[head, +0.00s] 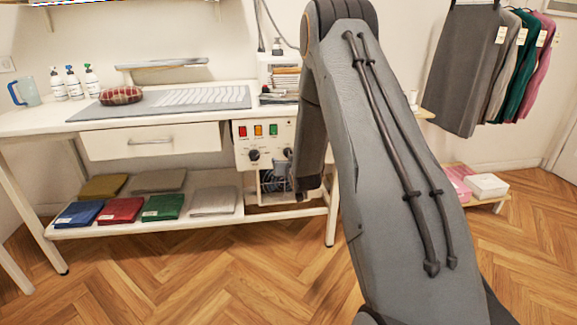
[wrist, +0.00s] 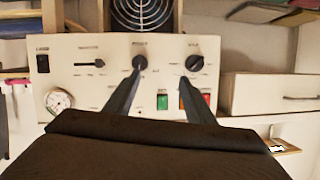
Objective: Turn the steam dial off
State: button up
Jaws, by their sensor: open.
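The white control panel (head: 265,133) is under the right part of the worktable. It also fills much of the wrist view (wrist: 75,75), where it appears upside down. Two black dials are on it, a left dial (wrist: 139,63) and a right dial (wrist: 194,63) in the wrist view. Their labels are too blurred to tell which is steam. My gripper (wrist: 161,74) is open and empty in front of the panel. Its left fingertip overlaps the left dial and its right fingertip is just below the right dial. I cannot tell whether either touches.
Coloured switches, including a green one (wrist: 162,102), sit near the dials. The drawer (head: 151,141) is beside the panel. Folded cloths (head: 121,210) lie on the low shelf. The wooden floor in front is clear.

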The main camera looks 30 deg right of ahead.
jog(key=w+d+f+m+t+h+b, duration=0.1)
jog(key=w+d+f+t+b, duration=0.1)
jog(key=w+d, duration=0.5)
jog(key=w+f+t, duration=0.1)
jog(key=w+f, duration=0.1)
jog(key=w, duration=0.1)
jog(key=shift+w+f+b, duration=0.15)
jog(key=shift+b, duration=0.25)
jog(key=shift+d, duration=0.1)
jog(key=shift+c, duration=0.3)
jog(key=c, duration=1)
